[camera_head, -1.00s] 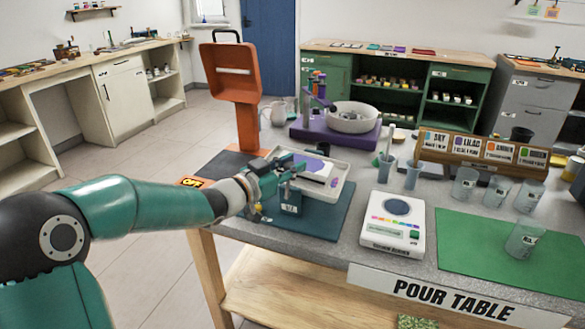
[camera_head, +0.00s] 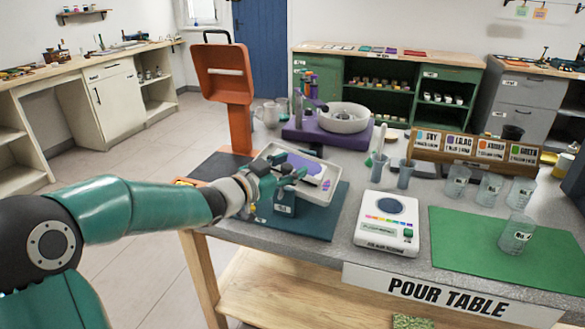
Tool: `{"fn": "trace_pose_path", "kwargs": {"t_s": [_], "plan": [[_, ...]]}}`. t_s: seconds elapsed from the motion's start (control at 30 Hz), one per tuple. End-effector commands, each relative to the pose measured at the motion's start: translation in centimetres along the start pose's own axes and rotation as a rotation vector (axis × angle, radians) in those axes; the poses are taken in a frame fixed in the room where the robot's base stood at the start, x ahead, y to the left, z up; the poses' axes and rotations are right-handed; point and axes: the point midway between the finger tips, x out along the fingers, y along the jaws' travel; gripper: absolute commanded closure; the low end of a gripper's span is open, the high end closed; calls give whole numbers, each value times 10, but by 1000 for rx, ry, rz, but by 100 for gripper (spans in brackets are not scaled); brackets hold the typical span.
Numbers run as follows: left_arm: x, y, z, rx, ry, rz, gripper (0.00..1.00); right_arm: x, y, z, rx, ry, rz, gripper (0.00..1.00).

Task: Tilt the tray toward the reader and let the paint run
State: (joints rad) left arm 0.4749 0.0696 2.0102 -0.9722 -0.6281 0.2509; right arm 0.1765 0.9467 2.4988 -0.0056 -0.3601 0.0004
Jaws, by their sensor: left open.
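A shallow white tray (camera_head: 332,172) sits over the teal mat on the pour table, with a white panel and a purple paint patch (camera_head: 303,162) in it. The tray looks tilted, its far left edge high. My left gripper (camera_head: 287,181) is open at the tray's near left side, its fingers over or against the rim; I cannot tell if they touch. A teal block (camera_head: 284,204) stands below the gripper. An orange upright stand (camera_head: 226,80) with a framed head is behind the tray; no thing is clearly marked as the reader. My right gripper is out of view.
A white scale-like device (camera_head: 387,225) stands right of the teal mat (camera_head: 315,224). Several clear cups stand at the right, one on the green mat (camera_head: 475,250). A purple base with a white bowl (camera_head: 344,119) is behind the tray. The green mat's left part is clear.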

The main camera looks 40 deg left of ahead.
Motion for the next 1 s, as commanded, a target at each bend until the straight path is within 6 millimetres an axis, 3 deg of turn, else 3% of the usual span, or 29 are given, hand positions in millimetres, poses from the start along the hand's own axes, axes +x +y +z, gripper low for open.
{"fn": "trace_pose_path", "kwargs": {"t_s": [0.27, 0.7, 1.0], "plan": [[-12, -2, -1, 0, 1, -4, 47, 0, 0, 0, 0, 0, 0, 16], [-92, -2, 1, 1, -2, -6, 47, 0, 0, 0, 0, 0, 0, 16], [-118, -1, 1, -1, -1, -3, 47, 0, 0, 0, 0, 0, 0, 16]]}}
